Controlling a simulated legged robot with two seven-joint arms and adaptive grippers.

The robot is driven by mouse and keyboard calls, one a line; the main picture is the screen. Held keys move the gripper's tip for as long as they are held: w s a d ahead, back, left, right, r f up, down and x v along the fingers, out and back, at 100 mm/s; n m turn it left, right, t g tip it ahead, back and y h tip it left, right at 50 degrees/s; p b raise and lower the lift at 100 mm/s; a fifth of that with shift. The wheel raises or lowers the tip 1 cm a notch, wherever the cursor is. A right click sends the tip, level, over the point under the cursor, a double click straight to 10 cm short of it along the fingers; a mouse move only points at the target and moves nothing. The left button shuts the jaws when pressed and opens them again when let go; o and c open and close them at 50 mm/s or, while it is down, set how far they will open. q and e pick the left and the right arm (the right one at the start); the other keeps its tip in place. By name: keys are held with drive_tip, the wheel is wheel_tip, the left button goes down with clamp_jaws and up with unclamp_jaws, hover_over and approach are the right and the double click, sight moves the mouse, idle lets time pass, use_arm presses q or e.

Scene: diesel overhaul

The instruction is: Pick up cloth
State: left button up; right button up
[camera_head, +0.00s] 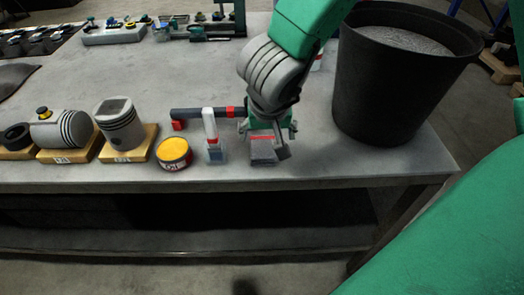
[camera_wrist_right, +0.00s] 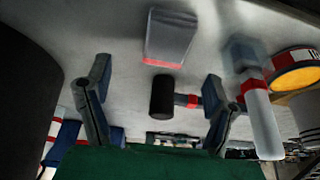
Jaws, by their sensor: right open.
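In the head view, the gripper partly covers the cloth's far side. My left gripper is not in view.
A brush (camera_head: 211,130) with a white handle and a dark bar with red ends (camera_head: 200,112) lie left of the cloth. A yellow-topped can (camera_head: 174,152) and pistons on wooden blocks (camera_head: 128,145) are further left. A large black bin (camera_head: 395,95) stands at right.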

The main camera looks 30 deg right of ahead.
sight(261, 146)
drive_tip(key=x, duration=0.2)
drive_tip(key=shift+w+d+f, duration=0.1)
drive_tip(key=shift+w+f, duration=0.15)
drive_tip(key=shift+f, duration=0.05)
drive_tip(key=shift+w+a+f+b, duration=0.15)
drive_tip(key=shift+a+f+b, duration=0.1)
drive_tip(key=shift+f+b, duration=0.2)
drive_tip(key=x, duration=0.1)
drive_tip(key=b+x, duration=0.1)
drive_tip(key=x, duration=0.1)
drive_tip(key=shift+a+f, duration=0.3)
drive_tip(key=shift+w+d+f, duration=0.15)
drive_tip(key=shift+w+f, duration=0.1)
drive_tip(key=shift+d+f, duration=0.1)
drive_tip(key=shift+d, duration=0.35)
drive_tip(key=c, duration=1.2)
drive_tip(key=shift+a, duration=0.4)
drive_tip(key=shift+c, duration=0.2)
drive_tip(key=shift+r, duration=0.3)
drive_tip(key=r+p, duration=0.1)
drive_tip(key=r, duration=0.2)
drive_tip(key=r+p, duration=0.1)
drive_tip(key=r, duration=0.1)
drive_tip(key=r+p, duration=0.1)
drive_tip(key=r, duration=0.2)
drive_tip(key=shift+d+r, duration=0.3)
drive_tip(key=shift+a+r+p, duration=0.1)
drive_tip(key=shift+r+p, duration=0.2)
drive_tip(key=shift+r, duration=0.1)
drive_tip(key=shift+a+r, duration=0.1)
